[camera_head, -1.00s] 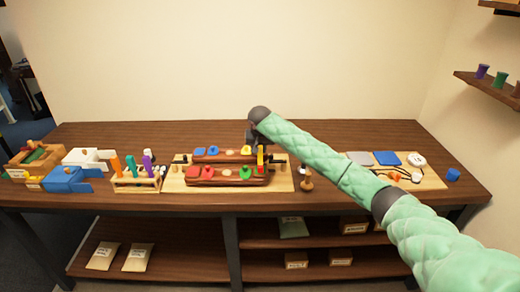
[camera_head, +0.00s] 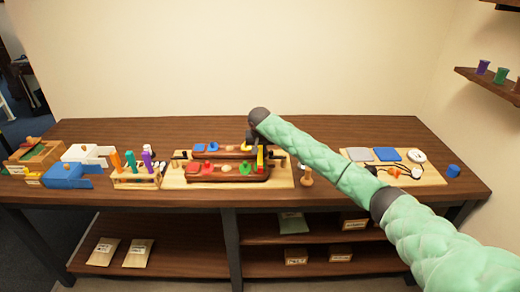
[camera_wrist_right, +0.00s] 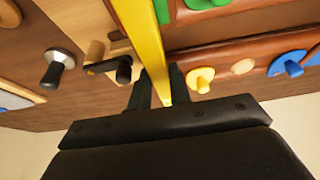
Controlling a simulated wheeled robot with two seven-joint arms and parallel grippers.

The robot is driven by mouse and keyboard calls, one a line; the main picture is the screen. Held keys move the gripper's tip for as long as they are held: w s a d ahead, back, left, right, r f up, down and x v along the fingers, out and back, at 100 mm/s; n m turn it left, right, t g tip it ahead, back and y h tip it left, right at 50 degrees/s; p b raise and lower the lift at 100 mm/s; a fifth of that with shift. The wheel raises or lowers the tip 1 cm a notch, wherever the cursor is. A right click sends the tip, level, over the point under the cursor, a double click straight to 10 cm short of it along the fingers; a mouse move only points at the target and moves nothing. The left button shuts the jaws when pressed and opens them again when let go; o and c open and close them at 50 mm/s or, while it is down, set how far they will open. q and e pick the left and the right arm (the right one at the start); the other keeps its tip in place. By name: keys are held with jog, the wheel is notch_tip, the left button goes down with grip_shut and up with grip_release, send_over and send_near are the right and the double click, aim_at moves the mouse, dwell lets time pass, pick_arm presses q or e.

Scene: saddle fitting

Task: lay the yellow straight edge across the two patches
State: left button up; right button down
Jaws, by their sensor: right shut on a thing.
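My right gripper (camera_head: 256,148) is above the right end of two dark red-brown blocks on a light board. It is shut on the yellow straight edge (camera_head: 260,158), which also shows in the right wrist view (camera_wrist_right: 144,35) running away between the fingers (camera_wrist_right: 158,92). In the head view the front block (camera_head: 225,178) and the back block (camera_head: 228,155) carry coloured knobbed pieces. I cannot tell for sure which of these are the two patches, or whether the straight edge touches the blocks. My left gripper is not in view.
A pen rack (camera_head: 137,180) and a blue box (camera_head: 66,176) stand to the left. A wooden knobbed tool (camera_head: 306,177) stands right of the blocks. A board (camera_head: 432,178) at the right holds a grey square, a blue square and a white disc. The table's back strip is clear.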

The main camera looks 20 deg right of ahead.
jog(key=shift+f, duration=0.3)
dwell(0.7)
jog(key=c, duration=1.2)
grip_release()
